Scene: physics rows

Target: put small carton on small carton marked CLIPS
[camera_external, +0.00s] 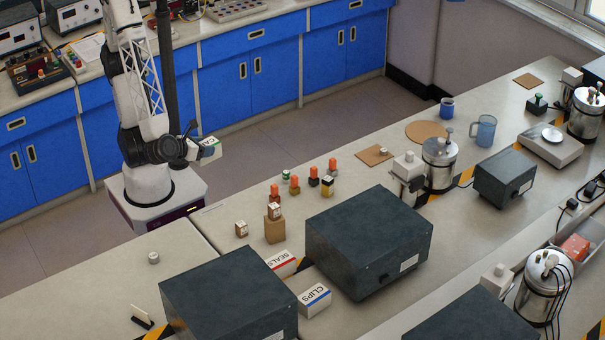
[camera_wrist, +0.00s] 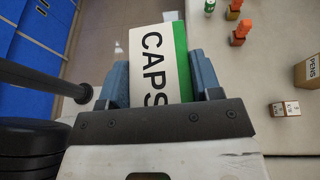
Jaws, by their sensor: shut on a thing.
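My gripper (camera_wrist: 160,88) is shut on a small white carton (camera_wrist: 153,62) with a green edge, lettered CAPS. The carton also shows in the external view (camera_external: 209,148), held in the air beyond the bench edge. The small carton marked CLIPS (camera_external: 315,299) is white with a blue edge and lies on the bench between two dark boxes. The carton marked SEALS (camera_external: 283,262), white with a red edge, lies just behind it. My gripper is far to the upper left of both. The top of the CLIPS carton looks bare.
A large dark box (camera_external: 368,240) stands right of the CLIPS carton and another (camera_external: 228,295) stands left. A brown carton with a small block on it (camera_external: 274,229), a small block (camera_external: 241,229) and several orange-topped pieces (camera_external: 313,176) stand nearer my arm.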

